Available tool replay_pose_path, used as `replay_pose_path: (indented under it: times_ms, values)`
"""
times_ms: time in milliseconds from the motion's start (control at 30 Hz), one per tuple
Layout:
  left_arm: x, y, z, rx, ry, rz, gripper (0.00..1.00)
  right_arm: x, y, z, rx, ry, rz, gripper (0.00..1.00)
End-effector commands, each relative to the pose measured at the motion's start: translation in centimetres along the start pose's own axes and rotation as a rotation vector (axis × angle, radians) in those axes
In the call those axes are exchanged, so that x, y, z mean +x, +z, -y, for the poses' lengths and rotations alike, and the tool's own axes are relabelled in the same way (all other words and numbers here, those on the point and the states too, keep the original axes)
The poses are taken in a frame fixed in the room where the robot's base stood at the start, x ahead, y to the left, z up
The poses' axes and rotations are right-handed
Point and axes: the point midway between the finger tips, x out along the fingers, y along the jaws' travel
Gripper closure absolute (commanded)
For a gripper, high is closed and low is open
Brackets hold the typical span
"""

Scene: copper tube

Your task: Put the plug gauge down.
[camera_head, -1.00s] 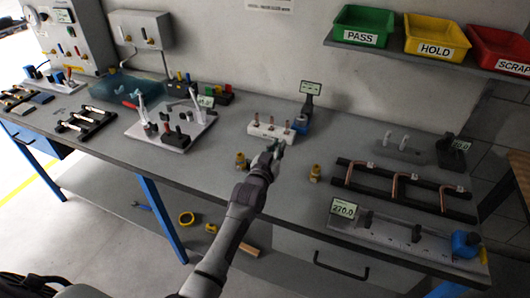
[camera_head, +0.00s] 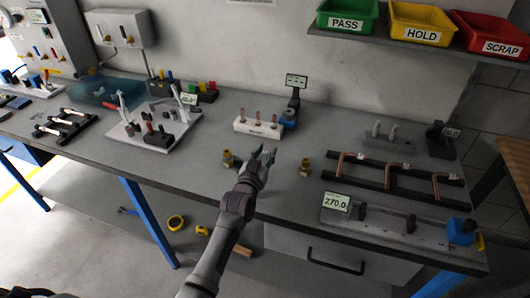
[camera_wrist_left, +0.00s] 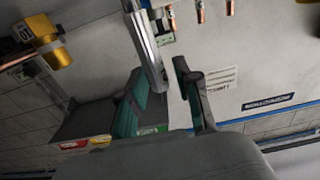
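My left gripper (camera_head: 265,154) is above the bench, between two brass fittings and in front of the white block with copper pins. Its dark teal fingers stand apart. In the left wrist view a slim silver rod (camera_wrist_left: 146,45), which looks like the plug gauge, runs from the top edge to between the spread fingers (camera_wrist_left: 160,82). A gap shows between the rod and the right-hand finger; I cannot tell whether it touches the other. The rod's far end is out of frame. The head view does not show the rod clearly. My right gripper is not in view.
Brass fittings stand left (camera_head: 228,160) and right (camera_head: 305,167) of the gripper. Behind are the white pin block (camera_head: 256,128) and a blue holder (camera_head: 288,118) beside a small display (camera_head: 296,80). A tube rack (camera_head: 372,181) and measuring fixture (camera_head: 390,230) lie right. Bare bench shows left.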

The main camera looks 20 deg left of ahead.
Motion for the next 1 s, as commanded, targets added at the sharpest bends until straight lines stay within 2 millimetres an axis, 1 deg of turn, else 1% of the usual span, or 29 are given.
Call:
replay_pose_path:
  times_ms: [267, 367, 400, 467, 567, 800, 900, 1000]
  values:
    - [0.0, -0.1, 0.0, 0.0, 0.0, 0.0, 0.61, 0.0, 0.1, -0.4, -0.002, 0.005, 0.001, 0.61]
    - [0.0, -0.7, 0.0, 0.0, 0.0, -0.001, 0.61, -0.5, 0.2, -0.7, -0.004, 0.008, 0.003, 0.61]
    - [-0.2, -0.5, 0.0, 0.0, 0.0, 0.0, 0.61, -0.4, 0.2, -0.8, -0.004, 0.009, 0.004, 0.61]
    - [-1.0, -0.3, 0.0, 0.0, 0.0, 0.001, 0.61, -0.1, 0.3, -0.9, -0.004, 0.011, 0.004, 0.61]
    - [-2.7, -0.2, 0.0, 0.0, 0.0, 0.001, 0.61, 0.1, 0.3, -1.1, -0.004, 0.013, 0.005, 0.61]
    - [-7.9, -0.2, 0.0, -0.001, 0.0, 0.001, 0.61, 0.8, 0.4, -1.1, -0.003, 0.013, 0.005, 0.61]
    - [-9.7, -0.2, 0.0, 0.0, 0.0, 0.001, 0.61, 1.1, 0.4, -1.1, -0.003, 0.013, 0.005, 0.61]
    - [-11.0, -0.3, 0.0, 0.0, 0.0, 0.001, 0.61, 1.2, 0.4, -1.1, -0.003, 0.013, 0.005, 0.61]
